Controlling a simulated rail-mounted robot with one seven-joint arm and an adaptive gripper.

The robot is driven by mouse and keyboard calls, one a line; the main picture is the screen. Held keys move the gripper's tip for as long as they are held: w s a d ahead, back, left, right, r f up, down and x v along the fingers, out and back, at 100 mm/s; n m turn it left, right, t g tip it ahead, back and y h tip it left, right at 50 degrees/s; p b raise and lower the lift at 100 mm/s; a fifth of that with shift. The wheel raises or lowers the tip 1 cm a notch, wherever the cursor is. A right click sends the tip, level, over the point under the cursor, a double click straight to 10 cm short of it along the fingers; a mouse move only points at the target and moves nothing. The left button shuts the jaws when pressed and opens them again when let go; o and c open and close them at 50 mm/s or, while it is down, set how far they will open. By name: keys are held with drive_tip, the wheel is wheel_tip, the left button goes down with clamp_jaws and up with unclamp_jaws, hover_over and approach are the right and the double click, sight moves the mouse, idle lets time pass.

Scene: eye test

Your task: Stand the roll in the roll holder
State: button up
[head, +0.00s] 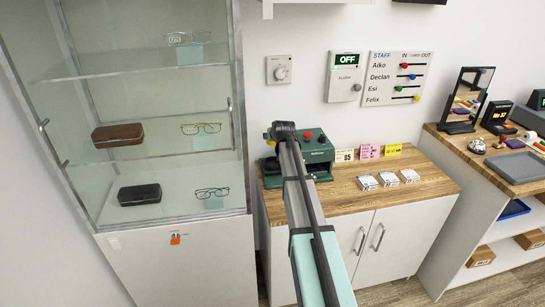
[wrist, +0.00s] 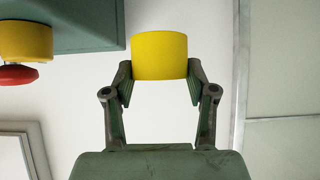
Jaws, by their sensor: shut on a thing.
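My gripper (wrist: 160,85) is shut on a plain yellow cylinder (wrist: 160,55) in the wrist view, with one finger on each side. The cylinder looks like the roll, but I see no hole in it. Part of a green body (wrist: 85,25) shows at the upper left of the wrist view, beside a yellow collar with a red button (wrist: 18,75). I cannot pick out the roll holder for sure.
The wooden counter (head: 420,183) also bears small white boxes (head: 388,180) and upright cards (head: 369,152). A glass cabinet (head: 243,130) stands close on the left. A second counter (head: 462,152) on the right bears a mirror, a bell and a grey tray (head: 516,167).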

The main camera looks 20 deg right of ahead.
wheel_tip(320, 180, down, 11)
drive_tip(key=shift+f+p, duration=0.1)
drive_tip(key=shift+p, duration=0.95)
drive_tip(key=o, duration=0.8)
drive_tip(key=shift+f, duration=0.1)
drive_tip(key=shift+o, duration=0.4)
drive_tip(key=b+v, duration=0.2)
drive_tip(key=v, duration=1)
drive_tip(key=shift+r+b, duration=0.2)
drive_tip(key=shift+b, duration=0.2)
drive_tip(key=shift+w, duration=0.1)
